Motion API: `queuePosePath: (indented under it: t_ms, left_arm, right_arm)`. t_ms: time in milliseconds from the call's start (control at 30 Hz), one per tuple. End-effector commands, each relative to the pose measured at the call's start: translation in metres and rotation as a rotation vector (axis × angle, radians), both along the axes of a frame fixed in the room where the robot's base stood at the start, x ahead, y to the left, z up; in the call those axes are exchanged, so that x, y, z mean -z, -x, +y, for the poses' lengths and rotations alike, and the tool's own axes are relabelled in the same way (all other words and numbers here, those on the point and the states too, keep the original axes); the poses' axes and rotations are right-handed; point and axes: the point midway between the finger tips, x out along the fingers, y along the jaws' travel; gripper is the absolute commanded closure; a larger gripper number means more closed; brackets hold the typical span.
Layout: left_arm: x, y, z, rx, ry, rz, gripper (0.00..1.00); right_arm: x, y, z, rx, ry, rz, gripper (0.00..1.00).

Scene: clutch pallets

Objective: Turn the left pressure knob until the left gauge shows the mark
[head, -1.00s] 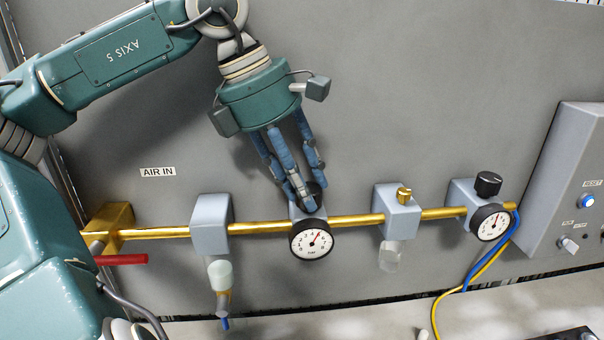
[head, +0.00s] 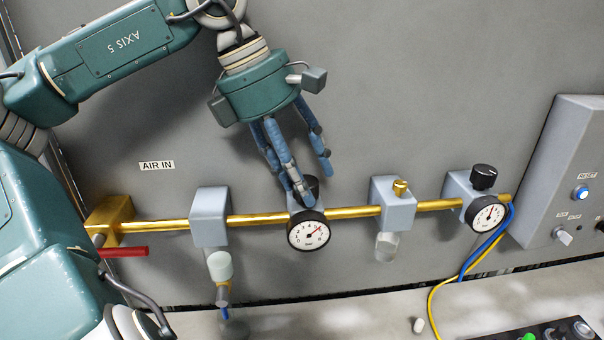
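The left gauge (head: 308,236) has a white dial with a black rim; its reddish needle points to the upper right. Any separate mark is too small to make out. The black left pressure knob (head: 311,187) sits just above it, partly hidden by blue fingers. My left gripper (head: 315,190) reaches down from above with its fingers around this knob: one tip overlaps its left side and another is at its right. Whether they press on it cannot be told. My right gripper is not in view.
A brass pipe (head: 258,219) runs across the grey panel through a filter block (head: 210,217) and a valve block (head: 393,208). At right are the right gauge (head: 487,215), its black knob (head: 484,177) and a control box (head: 560,170). A red lever (head: 125,252) is at left.

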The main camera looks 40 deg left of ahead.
Motion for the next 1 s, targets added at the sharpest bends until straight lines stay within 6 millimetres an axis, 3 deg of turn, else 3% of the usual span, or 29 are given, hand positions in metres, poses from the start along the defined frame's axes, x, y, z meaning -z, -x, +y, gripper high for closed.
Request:
queuePosePath:
  t_ms: [267, 700, 1000]
  left_arm:
    - [-0.008, 0.003, 0.003, -0.001, -0.002, 0.004, 0.49]
    - [-0.088, 0.026, 0.025, -0.003, -0.002, 0.001, 0.49]
    - [-0.111, 0.033, 0.03, 0.0, -0.002, 0.002, 0.49]
  right_arm:
    - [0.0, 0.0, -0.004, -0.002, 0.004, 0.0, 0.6]
    - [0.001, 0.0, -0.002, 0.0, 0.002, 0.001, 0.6]
    - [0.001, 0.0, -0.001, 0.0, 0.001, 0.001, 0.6]
